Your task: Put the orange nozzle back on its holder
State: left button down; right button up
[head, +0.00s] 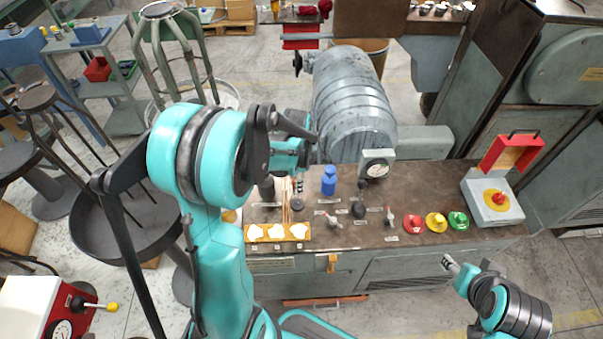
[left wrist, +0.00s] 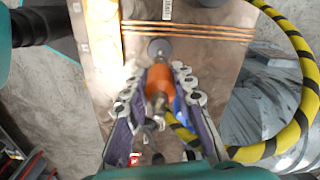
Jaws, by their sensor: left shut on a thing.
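My left gripper (left wrist: 158,80) is shut on the orange nozzle (left wrist: 158,84) in the left wrist view. The nozzle sits between the two finger pads, with a metal fitting on its near side. A grey round disc (left wrist: 158,48) lies just beyond the nozzle's far end; I cannot tell whether it is the holder or whether they touch. In the head view the disc (head: 297,204) is on the bench, just below my left gripper (head: 298,184). The nozzle is not distinguishable there. My right gripper (head: 452,264) is off the bench's front right; its opening is unclear.
A black-and-yellow striped hose (left wrist: 303,85) loops at the right of the wrist view. Copper rods (left wrist: 190,30) lie beside the disc.

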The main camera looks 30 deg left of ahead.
pick_arm(q)
jog(key=shift+f+b, duration=1.75)
jog(key=shift+f, duration=0.75)
jog(key=shift+f+b, duration=0.6)
jog(key=shift+f, duration=0.05)
jog(key=shift+f+b, duration=0.55)
jog(key=shift+b, duration=0.05)
jog(key=c, duration=1.2)
grip_release()
